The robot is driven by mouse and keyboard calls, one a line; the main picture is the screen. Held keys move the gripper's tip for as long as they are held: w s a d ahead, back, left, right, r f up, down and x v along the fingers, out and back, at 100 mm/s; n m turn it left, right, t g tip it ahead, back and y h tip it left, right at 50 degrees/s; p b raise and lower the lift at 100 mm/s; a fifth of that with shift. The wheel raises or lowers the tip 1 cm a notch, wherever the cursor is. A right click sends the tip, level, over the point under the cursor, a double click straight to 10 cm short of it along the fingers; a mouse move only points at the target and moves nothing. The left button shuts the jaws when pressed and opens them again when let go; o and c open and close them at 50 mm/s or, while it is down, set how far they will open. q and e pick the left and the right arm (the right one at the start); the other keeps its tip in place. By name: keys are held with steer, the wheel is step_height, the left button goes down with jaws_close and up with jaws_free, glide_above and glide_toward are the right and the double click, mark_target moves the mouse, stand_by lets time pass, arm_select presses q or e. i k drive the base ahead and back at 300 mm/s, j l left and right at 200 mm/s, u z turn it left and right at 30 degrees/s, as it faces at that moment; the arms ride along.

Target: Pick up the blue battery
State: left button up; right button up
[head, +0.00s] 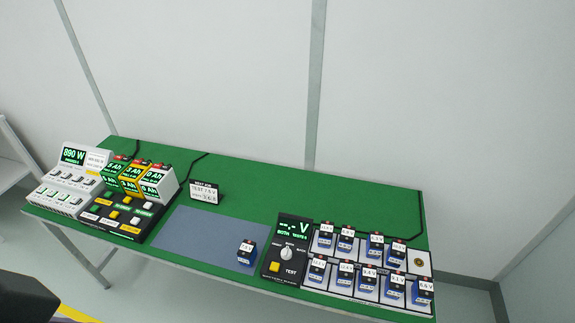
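A small blue battery (246,254) with a white label stands alone at the right front of the grey-blue mat (200,235), just left of the tester. Several more blue batteries (318,270) with white labels stand in two rows in the white-celled tray (419,262) at the right end of the table. The labels are too small to read surely. Neither of my grippers shows. A dark blocky shape at the lower left edge may be part of me, but I cannot tell which part.
A black tester (293,238) with a dial and yellow button stands between mat and tray. A charger with green, yellow and white packs (158,186), a grey power panel (66,185) and a small sign (204,193) stand left of it. The green table's (290,190) back middle is clear.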

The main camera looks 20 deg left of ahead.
mark_target(247, 253)
steer(key=i+l+u, duration=0.15)
steer(key=l+u, duration=0.25)
steer(key=l, duration=0.2)
steer(key=i+l+u, duration=0.1)
steer(key=l+u, duration=0.3)
steer(key=l, duration=0.2)
steer(key=k+j+z, duration=0.3)
steer(key=j, duration=0.15)
